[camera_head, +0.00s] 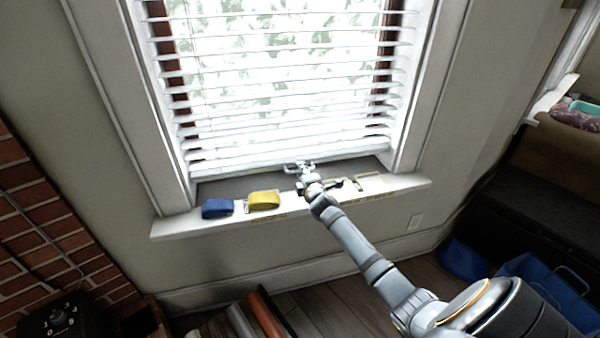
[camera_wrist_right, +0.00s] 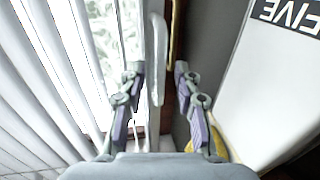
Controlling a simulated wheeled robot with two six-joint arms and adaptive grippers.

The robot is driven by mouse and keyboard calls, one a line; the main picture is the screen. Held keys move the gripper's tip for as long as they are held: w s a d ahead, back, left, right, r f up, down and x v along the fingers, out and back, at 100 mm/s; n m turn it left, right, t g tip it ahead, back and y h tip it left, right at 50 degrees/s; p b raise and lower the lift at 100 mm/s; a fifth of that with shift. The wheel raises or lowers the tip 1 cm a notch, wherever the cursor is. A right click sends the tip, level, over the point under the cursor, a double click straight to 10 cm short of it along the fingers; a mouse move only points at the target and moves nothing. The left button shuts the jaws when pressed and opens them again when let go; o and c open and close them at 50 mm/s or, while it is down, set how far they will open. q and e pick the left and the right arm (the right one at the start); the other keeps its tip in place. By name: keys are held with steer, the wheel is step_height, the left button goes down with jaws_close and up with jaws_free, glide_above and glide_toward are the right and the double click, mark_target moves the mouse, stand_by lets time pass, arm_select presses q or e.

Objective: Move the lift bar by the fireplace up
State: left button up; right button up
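The lift bar (camera_head: 240,163) is the white bottom rail of the window blind, hanging low just above the window sill. My right gripper (camera_head: 303,167) is at the middle of the blind's lower edge, over the sill. In the right wrist view, its two fingers (camera_wrist_right: 158,85) are spread apart. The white bar (camera_wrist_right: 156,60) runs up the picture in the gap between them, and I see no clear contact on both sides. My left gripper is in neither view.
A blue cloth-like item (camera_head: 217,208) and a yellow one (camera_head: 263,200) lie on the white sill (camera_head: 180,226), left of my right arm. Window trim (camera_head: 415,90) bounds the blind at the right. A blue bin (camera_head: 545,275) stands on the floor at lower right.

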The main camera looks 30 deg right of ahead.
steer(key=shift+x, duration=0.9)
jaws_close()
